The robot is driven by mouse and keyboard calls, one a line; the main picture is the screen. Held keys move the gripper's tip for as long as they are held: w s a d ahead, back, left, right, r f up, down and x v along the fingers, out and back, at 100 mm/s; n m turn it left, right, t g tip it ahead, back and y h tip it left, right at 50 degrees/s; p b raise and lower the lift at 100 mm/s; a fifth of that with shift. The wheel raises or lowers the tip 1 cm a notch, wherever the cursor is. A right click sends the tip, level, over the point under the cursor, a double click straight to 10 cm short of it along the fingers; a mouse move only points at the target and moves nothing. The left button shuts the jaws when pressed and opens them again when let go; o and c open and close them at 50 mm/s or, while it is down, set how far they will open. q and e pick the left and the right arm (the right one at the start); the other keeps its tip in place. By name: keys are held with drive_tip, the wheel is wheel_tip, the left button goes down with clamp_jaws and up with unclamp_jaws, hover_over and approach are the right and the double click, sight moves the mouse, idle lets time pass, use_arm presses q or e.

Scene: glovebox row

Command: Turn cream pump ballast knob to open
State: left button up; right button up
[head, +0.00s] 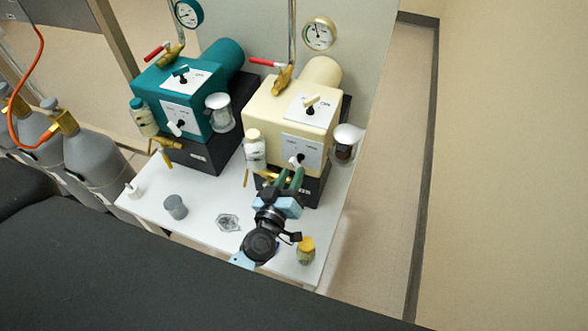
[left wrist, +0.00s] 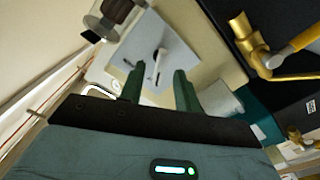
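The cream pump (head: 284,124) stands at the right of a white bench. Its front has a pale panel (head: 313,152) with a small white-levered knob (head: 296,161); the lettering is too small to read. A second knob (head: 310,101) sits on its top panel. My left gripper (head: 290,177) is just in front of the front panel. In the left wrist view its two green fingers (left wrist: 160,82) are apart, with the front knob (left wrist: 158,65) showing between and just past their tips. I cannot tell whether they touch it. My right gripper is not in view.
A teal pump (head: 190,95) stands to the left. A jar (head: 346,140) and a bottle (head: 254,150) flank the cream pump's front. A yellow-capped jar (head: 306,250), a grey cup (head: 175,206) and a clear dish (head: 228,222) are on the bench (head: 200,190). Grey cylinders (head: 90,155) stand at left.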

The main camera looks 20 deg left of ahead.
sight(296, 166)
use_arm(q)
drive_tip(key=shift+w, duration=1.15)
clamp_jaws()
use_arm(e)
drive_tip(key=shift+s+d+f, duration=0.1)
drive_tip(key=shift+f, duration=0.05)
